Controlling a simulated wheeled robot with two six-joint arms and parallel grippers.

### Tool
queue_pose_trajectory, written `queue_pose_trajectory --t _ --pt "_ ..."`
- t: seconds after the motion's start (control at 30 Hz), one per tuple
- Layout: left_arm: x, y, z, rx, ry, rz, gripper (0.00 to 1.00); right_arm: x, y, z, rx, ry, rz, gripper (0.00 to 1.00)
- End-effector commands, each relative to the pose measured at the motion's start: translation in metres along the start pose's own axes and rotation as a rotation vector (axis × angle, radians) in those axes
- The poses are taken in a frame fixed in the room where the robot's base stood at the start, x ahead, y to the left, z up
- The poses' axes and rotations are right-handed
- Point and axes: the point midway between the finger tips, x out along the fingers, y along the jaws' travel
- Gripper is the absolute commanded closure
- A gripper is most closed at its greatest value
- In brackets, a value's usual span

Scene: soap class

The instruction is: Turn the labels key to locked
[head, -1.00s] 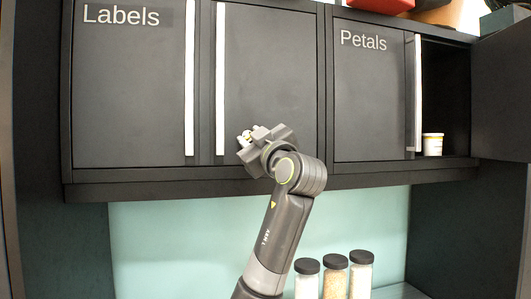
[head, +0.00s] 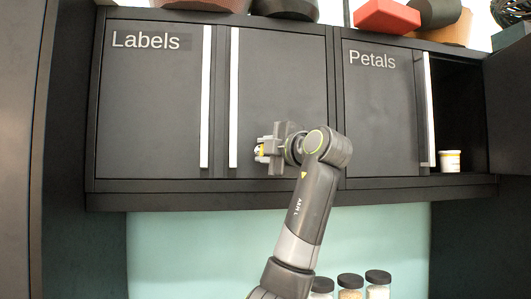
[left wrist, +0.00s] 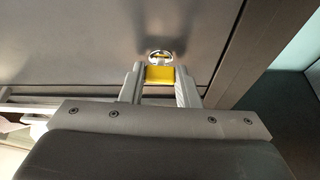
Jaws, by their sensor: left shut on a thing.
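The Labels cabinet (head: 150,100) has two dark doors with long white handles, both shut. My left gripper (head: 262,150) is at the lower part of its right door, right of the handle. In the left wrist view, the left gripper (left wrist: 160,76) is shut on a yellow key (left wrist: 160,75). A round silver lock (left wrist: 160,57) sits on the dark door just beyond the key. The key also shows as a small yellow spot in the head view (head: 260,150). The lock's turn position is too small to read. My right gripper is not in view.
The Petals cabinet (head: 378,120) stands to the right, with its right side open and a white cup (head: 449,161) inside. Several dark-lidded jars (head: 350,287) stand below. A red box (head: 387,16) and other containers lie on top.

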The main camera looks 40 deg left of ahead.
Motion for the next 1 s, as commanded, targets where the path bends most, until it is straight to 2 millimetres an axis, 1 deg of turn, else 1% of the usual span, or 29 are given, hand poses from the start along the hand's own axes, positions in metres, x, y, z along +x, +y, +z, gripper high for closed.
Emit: queue_pose_trajectory --t 0.3,0.83,0.87,1.0 --pt "0.0001 0.0005 -0.0001 -0.107 0.0 -0.045 1.0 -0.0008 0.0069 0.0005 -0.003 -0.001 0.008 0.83" --pt "0.0001 0.0001 0.0001 -0.127 0.0 -0.054 1.0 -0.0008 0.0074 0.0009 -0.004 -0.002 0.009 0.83" --pt "0.0001 0.0001 0.0001 -0.127 0.0 -0.054 0.69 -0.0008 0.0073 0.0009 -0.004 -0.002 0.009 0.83" --pt "0.0001 0.0002 0.0001 -0.126 -0.001 -0.053 0.5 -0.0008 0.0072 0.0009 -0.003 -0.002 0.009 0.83"
